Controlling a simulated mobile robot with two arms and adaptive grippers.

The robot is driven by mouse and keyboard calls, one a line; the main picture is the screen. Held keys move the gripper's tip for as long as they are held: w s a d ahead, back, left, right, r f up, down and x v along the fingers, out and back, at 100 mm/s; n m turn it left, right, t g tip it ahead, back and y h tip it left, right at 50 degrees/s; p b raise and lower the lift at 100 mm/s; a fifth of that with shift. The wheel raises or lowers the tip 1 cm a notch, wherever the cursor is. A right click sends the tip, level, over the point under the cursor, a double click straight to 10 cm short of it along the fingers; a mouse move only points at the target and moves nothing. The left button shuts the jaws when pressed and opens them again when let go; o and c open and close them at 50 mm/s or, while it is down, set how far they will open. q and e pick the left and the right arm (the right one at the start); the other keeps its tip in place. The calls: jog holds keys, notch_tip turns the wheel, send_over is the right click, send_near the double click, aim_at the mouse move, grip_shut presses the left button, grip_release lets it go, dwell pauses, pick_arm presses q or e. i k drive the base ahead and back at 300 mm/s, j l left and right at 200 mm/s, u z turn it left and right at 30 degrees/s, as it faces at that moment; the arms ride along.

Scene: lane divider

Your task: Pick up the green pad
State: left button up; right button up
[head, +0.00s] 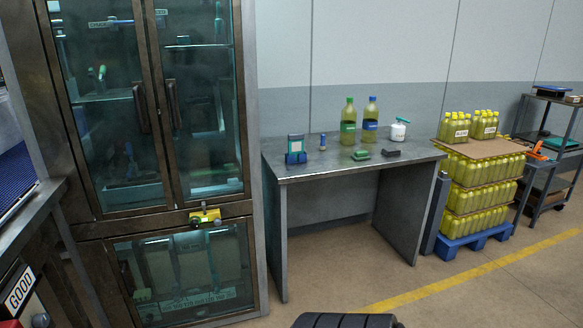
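The green pad (361,155) is a small, dark green block lying flat on the grey metal table (300,176), near its front edge. It is left of a dark grey block (391,152) and in front of two bottles. Its top and front side show clearly, and nothing covers it. Neither of my grippers can be made out in the head view.
On the table stand a green-capped bottle (348,122), a blue-capped bottle (370,121), a white spray container (398,130) and a device in a blue stand (296,148). A glass-door cabinet (247,100) is left; stacked bottles (470,190) are right.

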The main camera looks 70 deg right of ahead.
aim_at(361, 155)
jog(key=z, duration=2.85)
jog(key=u, duration=2.95)
jog(key=z, duration=2.85)
jog(key=i, duration=0.15)
jog(key=l+z, duration=0.05)
